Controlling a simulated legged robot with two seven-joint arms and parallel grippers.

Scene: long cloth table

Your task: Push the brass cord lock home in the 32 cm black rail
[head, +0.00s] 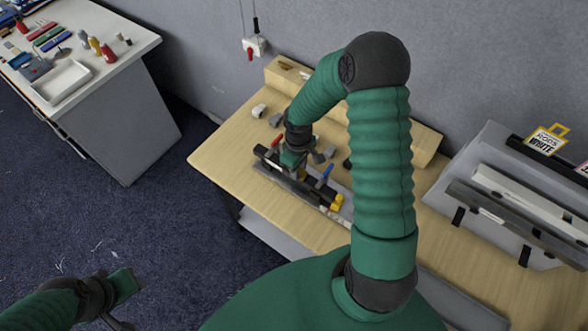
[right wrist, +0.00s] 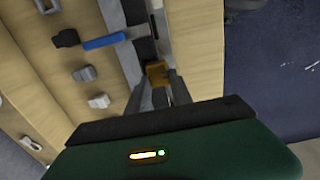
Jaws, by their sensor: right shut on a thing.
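The black rail (head: 275,167) lies along a grey strip on the wooden bench in the head view. Its dark length also shows in the right wrist view (right wrist: 140,18). My right gripper (head: 291,160) is down at the rail. In the right wrist view its fingers (right wrist: 158,92) are shut on a small brass-coloured piece, which looks like the cord lock (right wrist: 156,70). How deep the lock sits in the rail cannot be told; the fingers and arm hide it in the head view. My left gripper (head: 122,288) hangs over the floor at lower left, its jaws unclear.
Small grey parts (head: 258,111) lie on the bench behind. A grey rack (head: 495,190) stands at right. A white side table (head: 125,110) holds tools and a tray.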

